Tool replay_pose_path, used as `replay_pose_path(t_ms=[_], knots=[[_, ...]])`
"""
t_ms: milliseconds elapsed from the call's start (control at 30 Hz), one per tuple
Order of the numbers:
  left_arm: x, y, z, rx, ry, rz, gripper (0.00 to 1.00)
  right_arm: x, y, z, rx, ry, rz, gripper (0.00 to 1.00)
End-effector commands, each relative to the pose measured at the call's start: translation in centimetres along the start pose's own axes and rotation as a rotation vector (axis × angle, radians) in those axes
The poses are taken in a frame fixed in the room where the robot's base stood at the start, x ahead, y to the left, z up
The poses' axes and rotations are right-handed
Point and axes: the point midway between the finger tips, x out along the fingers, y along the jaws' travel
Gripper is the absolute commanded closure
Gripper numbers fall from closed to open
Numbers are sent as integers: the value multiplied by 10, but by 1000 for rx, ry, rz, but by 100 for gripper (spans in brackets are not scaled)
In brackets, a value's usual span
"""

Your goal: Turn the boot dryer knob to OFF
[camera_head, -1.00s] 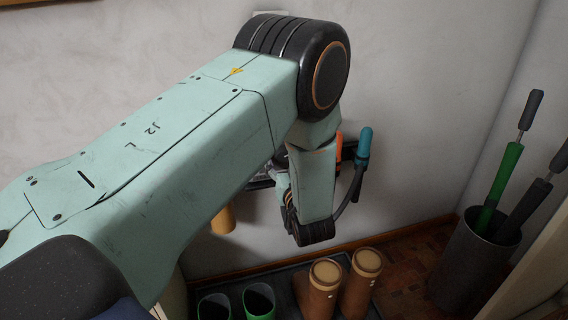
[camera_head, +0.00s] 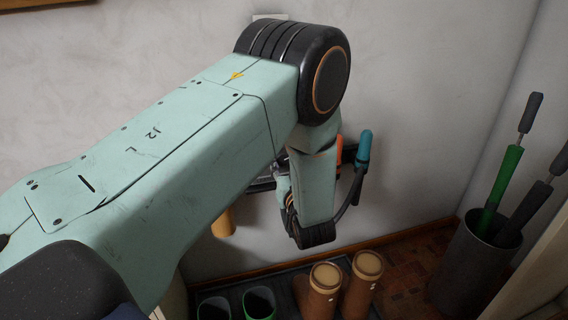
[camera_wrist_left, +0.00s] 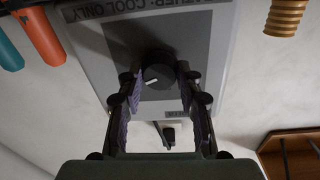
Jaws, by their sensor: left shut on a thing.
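The boot dryer knob (camera_wrist_left: 158,72) is black and round with a white pointer mark, in the upper middle of the left wrist view. It sits on the grey dryer panel (camera_wrist_left: 218,60), which carries partly visible lettering. My left gripper (camera_wrist_left: 158,80) has a finger on each side of the knob and is shut on it. The pointer slants in this view; the setting it marks is not readable. In the head view my left arm hides most of the dryer (camera_head: 262,184) and the knob, and the gripper is mostly behind the wrist. My right gripper is not in view.
Teal (camera_head: 363,148) and orange (camera_head: 339,146) tube ends stand beside my wrist; a yellow one (camera_head: 224,222) hangs left. Brown boots (camera_head: 367,270) and green boots (camera_head: 259,302) stand below. An umbrella bin (camera_head: 470,265) stands at the right. The wall between is clear.

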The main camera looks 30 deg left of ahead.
Motion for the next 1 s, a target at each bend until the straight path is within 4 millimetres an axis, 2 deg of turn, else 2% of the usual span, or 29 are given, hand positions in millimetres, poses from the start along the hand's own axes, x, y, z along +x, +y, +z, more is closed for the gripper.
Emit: replay_pose_path(t_ms=[367, 1000], knots=[[0, 0, 0, -147, 6, -1, 96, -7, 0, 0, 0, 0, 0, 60], [1, 1, -1, -742, 36, -4, 96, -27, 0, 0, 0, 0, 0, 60]])
